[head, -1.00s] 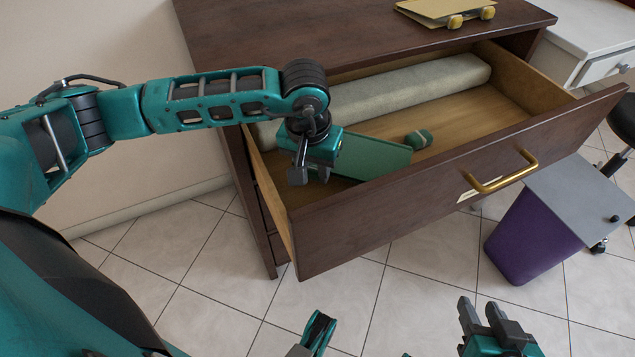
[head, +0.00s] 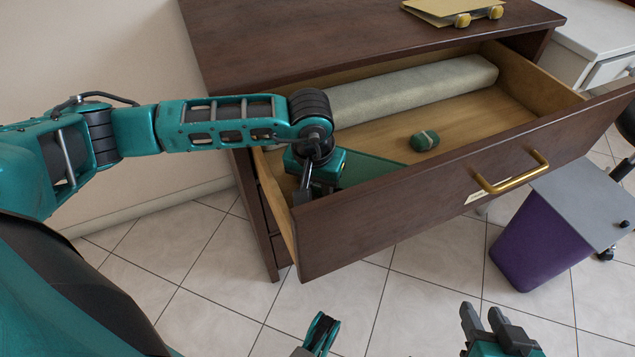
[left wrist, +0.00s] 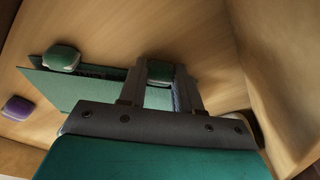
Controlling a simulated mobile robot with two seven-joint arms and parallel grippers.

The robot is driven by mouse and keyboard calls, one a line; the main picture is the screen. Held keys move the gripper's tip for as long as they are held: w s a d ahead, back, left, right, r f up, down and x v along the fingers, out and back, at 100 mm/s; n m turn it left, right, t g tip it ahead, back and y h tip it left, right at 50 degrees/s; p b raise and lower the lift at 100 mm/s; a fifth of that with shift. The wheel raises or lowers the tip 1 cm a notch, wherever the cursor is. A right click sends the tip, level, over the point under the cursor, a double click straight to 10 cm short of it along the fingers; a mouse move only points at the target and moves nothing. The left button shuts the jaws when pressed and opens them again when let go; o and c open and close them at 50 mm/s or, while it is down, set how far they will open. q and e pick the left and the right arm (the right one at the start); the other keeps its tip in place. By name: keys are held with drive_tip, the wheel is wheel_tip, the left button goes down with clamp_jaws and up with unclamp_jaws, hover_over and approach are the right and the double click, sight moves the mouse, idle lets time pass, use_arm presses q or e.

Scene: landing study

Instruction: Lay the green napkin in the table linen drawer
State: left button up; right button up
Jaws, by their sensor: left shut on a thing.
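My left gripper (head: 308,188) is down inside the left end of the open drawer (head: 400,205), its fingertips partly hidden by the drawer front. In the left wrist view its fingers are shut on a small green bundle, the green napkin (left wrist: 160,72), just above or at the wooden drawer floor; I cannot tell if it touches. The head view hides this bundle. A second small green bundle (head: 424,140) with a pale band lies on the drawer floor to the right. My right gripper (head: 490,328) is at the bottom edge, fingers apart, empty.
A flat green panel (head: 372,170) is beside my left gripper. A long pale roll (head: 415,90) lies along the drawer's back. A purple bundle (left wrist: 17,108) shows in the left wrist view. A purple bin (head: 535,240) stands right of the drawer.

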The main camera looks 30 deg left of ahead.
use_arm(q)
drive_tip(key=o, duration=1)
use_arm(e)
drive_tip(key=shift+r, duration=0.1)
drive_tip(key=shift+w, duration=0.1)
use_arm(q)
drive_tip(key=r+p, duration=0.1)
drive_tip(key=r, duration=0.3)
drive_tip(key=r+p, duration=0.1)
drive_tip(key=r, duration=0.1)
drive_tip(key=shift+s+r+p, duration=0.15)
drive_tip(key=shift+s+p, duration=0.15)
drive_tip(key=r, duration=0.2)
drive_tip(key=r+p, duration=0.1)
drive_tip(key=r, duration=0.1)
drive_tip(key=s+r, duration=0.1)
drive_tip(key=r, duration=0.1)
drive_tip(key=shift+s+d+r+p, duration=0.1)
drive_tip(key=shift+r+p, duration=0.2)
drive_tip(key=shift+r, duration=0.1)
use_arm(e)
drive_tip(key=shift+s+d+r, duration=0.3)
drive_tip(key=shift+d+r, duration=0.3)
drive_tip(key=shift+r, duration=0.25)
